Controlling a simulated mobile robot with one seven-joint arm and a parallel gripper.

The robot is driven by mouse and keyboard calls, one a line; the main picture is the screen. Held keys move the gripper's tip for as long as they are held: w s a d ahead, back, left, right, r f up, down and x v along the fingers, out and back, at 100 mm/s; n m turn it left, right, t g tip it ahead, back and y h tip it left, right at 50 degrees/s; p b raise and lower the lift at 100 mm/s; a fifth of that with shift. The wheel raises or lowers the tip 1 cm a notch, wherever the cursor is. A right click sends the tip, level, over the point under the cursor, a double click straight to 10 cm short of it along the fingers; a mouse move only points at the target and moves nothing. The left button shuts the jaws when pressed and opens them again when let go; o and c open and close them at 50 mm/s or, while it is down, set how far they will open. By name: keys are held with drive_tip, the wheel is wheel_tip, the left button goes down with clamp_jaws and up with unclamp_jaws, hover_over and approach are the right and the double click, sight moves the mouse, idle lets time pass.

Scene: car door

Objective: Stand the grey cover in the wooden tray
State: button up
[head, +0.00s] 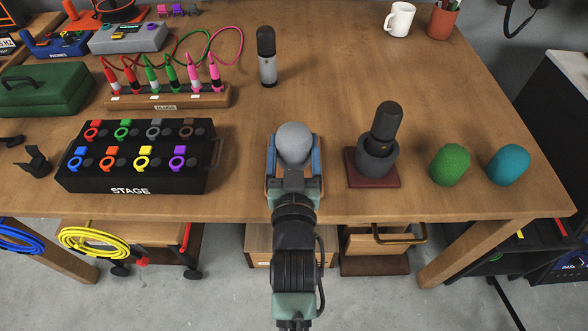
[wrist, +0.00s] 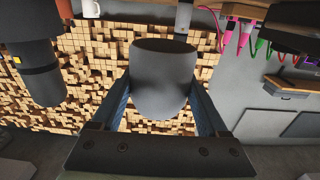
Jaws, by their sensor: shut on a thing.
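The grey cover (head: 294,142) is a rounded, foam-like cap held between the two blue fingers of my gripper (head: 294,158). In the wrist view the cover (wrist: 162,80) fills the space between the fingers, with its flat end towards the top of that inverted picture. My gripper is shut on it, over the front part of the table. Light wooden edges (head: 268,170) show beside my fingers; the wooden tray may be beneath them, mostly hidden. I cannot tell whether the cover touches anything below.
A black microphone (head: 386,122) stands in a dark cup on a reddish base, right of my gripper. Green (head: 450,165) and blue (head: 508,165) covers stand further right. The black stage box (head: 138,158) is left. A grey microphone (head: 267,58) stands behind. Table (head: 345,75) is clear there.

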sight(294, 166)
drive_tip(key=shift+f+b, duration=0.6)
drive_tip(key=shift+f, duration=2.4)
drive_tip(key=shift+f, duration=0.15)
drive_tip(key=o, duration=1.2)
drive_tip(key=shift+r, duration=0.25)
drive_tip(key=s+p, duration=0.1)
drive_tip(key=s, duration=1.1)
